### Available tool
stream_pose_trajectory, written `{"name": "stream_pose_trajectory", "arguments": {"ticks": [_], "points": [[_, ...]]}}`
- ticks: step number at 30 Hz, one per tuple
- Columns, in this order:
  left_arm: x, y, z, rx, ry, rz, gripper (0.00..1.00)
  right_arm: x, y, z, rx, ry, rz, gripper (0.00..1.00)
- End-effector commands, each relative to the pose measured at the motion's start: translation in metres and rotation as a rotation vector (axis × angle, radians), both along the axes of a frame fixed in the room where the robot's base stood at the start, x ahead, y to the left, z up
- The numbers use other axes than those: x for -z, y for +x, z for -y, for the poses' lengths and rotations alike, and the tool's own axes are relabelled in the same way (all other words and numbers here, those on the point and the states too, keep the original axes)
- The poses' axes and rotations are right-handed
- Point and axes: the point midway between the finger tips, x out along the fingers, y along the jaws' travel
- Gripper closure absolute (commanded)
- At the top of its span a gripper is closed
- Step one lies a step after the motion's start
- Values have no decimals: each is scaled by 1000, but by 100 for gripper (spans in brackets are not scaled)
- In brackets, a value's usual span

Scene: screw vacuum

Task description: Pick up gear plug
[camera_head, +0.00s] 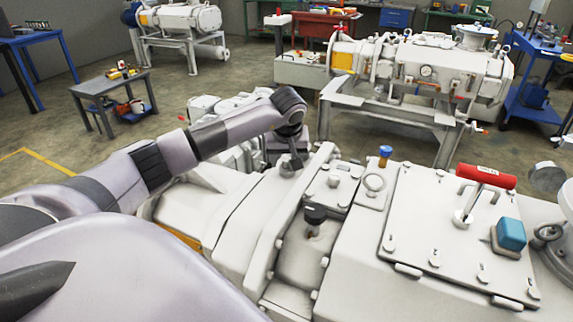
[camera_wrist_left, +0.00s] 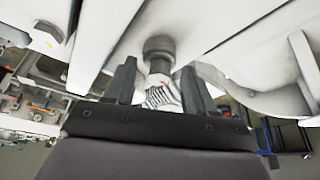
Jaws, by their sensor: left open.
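My left gripper (camera_head: 291,163) is at the far side of the white machine, with its fingers partly hidden in the head view. In the left wrist view the two dark fingers of the left gripper (camera_wrist_left: 158,86) stand apart. My right gripper is not in view.
The white machine (camera_head: 340,258) fills the foreground. It carries a black knob (camera_head: 316,214), a blue-capped fitting (camera_head: 385,152), a red handle (camera_head: 486,177) and a blue block (camera_head: 510,235). Another white machine (camera_head: 440,75) stands behind. A small grey table (camera_head: 108,86) is at left on open floor.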

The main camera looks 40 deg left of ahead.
Motion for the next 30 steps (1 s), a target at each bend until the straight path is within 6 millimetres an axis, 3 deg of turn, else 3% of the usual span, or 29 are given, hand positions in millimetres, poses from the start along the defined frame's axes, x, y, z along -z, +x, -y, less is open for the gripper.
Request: {"name": "stream_pose_trajectory", "arguments": {"ticks": [6, 11, 23, 30], "points": [[0, 0, 0, 0, 0, 1, 49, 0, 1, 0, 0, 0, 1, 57], [0, 0, 0, 0, 1, 1, 100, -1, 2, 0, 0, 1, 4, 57], [0, 0, -1, -1, 1, -3, 100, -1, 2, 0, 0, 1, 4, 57], [-23, 1, -1, -1, 2, 4, 100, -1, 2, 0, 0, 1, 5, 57]]}}
